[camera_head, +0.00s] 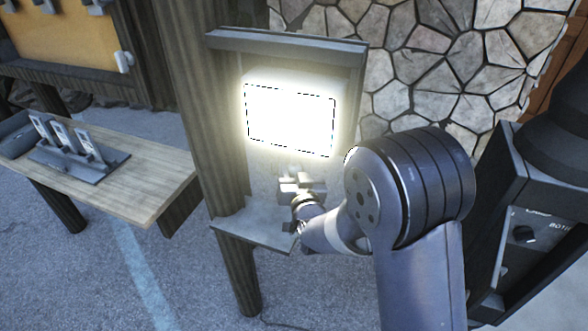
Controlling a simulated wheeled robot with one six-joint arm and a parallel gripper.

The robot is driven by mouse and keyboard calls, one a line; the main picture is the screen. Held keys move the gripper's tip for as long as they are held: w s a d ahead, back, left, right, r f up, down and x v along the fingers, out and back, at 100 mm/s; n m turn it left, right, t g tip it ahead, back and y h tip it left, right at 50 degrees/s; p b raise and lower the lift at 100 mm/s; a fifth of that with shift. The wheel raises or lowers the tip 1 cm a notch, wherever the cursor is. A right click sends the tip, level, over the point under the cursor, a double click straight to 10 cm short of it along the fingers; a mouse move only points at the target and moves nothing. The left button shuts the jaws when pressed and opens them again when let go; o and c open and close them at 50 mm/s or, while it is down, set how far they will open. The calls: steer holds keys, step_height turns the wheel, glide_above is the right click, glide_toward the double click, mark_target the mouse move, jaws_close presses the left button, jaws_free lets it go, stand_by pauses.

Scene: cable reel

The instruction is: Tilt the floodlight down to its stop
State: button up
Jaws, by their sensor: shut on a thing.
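The floodlight (290,118) is lit, a bright white rectangle with a glow around it. It sits inside a grey open-fronted housing on a wooden post. My gripper (290,187) is just below the lamp's lower edge, in front of the housing's back. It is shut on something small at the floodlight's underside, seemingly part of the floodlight. The glare and my wrist hide the exact hold. The floodlight's tilt is hard to judge through the glare.
The housing has a top hood (285,42) and a lower shelf (245,228). A wooden bench (125,190) with a dark rack (75,160) stands at left. A stone wall (440,60) is behind.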

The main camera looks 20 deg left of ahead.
jaws_close()
steer(key=shift+w+f+b, duration=0.15)
steer(key=shift+f+b, duration=0.05)
steer(key=shift+b, duration=0.4)
steer(key=b, duration=0.1)
steer(key=w+b, duration=0.1)
steer(key=b, duration=0.1)
steer(key=shift+w+d+f+n+t+b, duration=0.1)
steer(key=shift+f+n+t+b, duration=0.15)
steer(key=shift+n+t+b, duration=0.05)
steer(key=w+b, duration=0.1)
steer(key=b, duration=0.2)
steer(key=shift+w+n+t+y, duration=0.1)
steer(key=shift+n+t+y, duration=0.2)
steer(key=shift+t+y, duration=0.1)
steer(key=w+r+n+t+y+b, duration=0.2)
steer(key=w+r+n+y+b, duration=0.3)
steer(key=b, duration=1.4)
steer(key=w+n+y, duration=0.1)
steer(key=w, duration=0.3)
steer(key=shift+d, duration=0.4)
steer(key=shift+r+n, duration=0.1)
steer(key=shift+n, duration=0.2)
